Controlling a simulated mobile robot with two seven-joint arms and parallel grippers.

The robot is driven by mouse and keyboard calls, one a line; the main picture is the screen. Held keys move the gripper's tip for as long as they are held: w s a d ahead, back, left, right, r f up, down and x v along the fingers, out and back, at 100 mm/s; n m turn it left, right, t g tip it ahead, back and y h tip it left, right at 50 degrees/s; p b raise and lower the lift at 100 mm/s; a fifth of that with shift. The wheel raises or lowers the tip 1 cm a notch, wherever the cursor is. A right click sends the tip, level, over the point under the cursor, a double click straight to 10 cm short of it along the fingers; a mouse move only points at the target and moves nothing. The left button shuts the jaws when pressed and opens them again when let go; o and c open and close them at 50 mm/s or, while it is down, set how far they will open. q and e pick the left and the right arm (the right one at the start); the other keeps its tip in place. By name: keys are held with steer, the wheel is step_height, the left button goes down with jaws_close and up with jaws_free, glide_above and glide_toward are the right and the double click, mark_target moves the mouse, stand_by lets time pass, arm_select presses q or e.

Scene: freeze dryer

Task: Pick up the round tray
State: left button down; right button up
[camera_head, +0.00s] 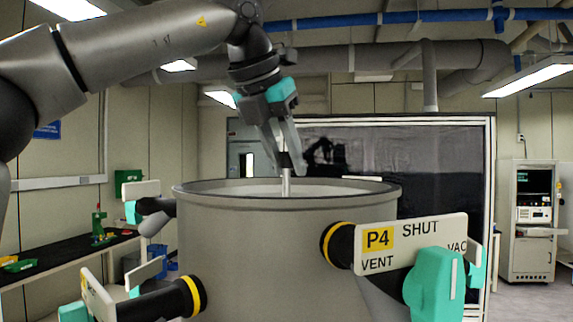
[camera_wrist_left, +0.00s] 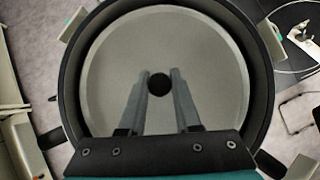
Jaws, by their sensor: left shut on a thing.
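The round tray (camera_wrist_left: 205,55) is a pale grey disc with a raised rim, seen from above in the left wrist view. It lies within the dark round rim of the grey cylindrical chamber (camera_head: 265,255). In the head view only a pale strip of the tray (camera_head: 240,190) shows near the chamber's top. A thin upright post (camera_head: 286,186) rises from its middle; its dark round top (camera_wrist_left: 159,84) shows between the fingers in the wrist view. My left gripper (camera_head: 290,170) points down over the chamber, shut on the post. My right gripper is out of view.
Valves with teal handles surround the chamber; one carries the P4 label plate (camera_head: 410,243). A dark bench (camera_head: 70,255) stands at the left. A control cabinet (camera_head: 532,220) stands at the right. Pipes run overhead.

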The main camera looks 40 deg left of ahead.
arm_select(q)
steer(key=shift+r, duration=1.45)
steer(key=shift+r, duration=0.35)
steer(key=shift+r, duration=0.7)
steer(key=shift+r, duration=0.15)
steer(key=shift+s, duration=0.1)
steer(key=s+d+b, duration=0.2)
steer(key=s+b, duration=0.2)
steer(key=s, duration=1.3)
steer(key=shift+d, duration=0.35)
stand_by(1.1)
steer(key=shift+w, duration=0.1)
